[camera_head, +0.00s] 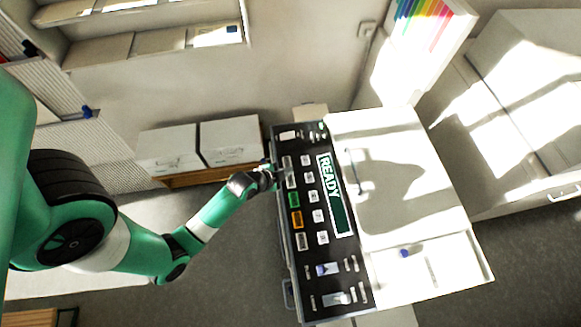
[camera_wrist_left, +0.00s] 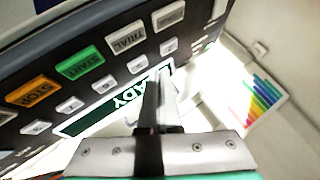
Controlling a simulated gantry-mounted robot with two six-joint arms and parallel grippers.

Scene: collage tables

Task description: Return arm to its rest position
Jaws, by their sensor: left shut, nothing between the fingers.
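My left arm, green with white and dark joints, comes in from the left in the head view. Its gripper (camera_head: 277,172) is at the upper left part of a black control panel (camera_head: 310,262), by the column of larger buttons. In the left wrist view the two fingers (camera_wrist_left: 158,88) are together with nothing between them, in front of the panel's READY display (camera_wrist_left: 88,120). I cannot tell whether the fingertips touch the panel. The green START button (camera_wrist_left: 80,62) and orange STOP button (camera_wrist_left: 33,92) lie left of the fingers. My right gripper is in neither view.
The panel belongs to a machine with a white top (camera_head: 410,180). Two white boxes (camera_head: 230,140) stand on a wooden stand behind. Grey floor (camera_head: 220,290) is open left of the machine.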

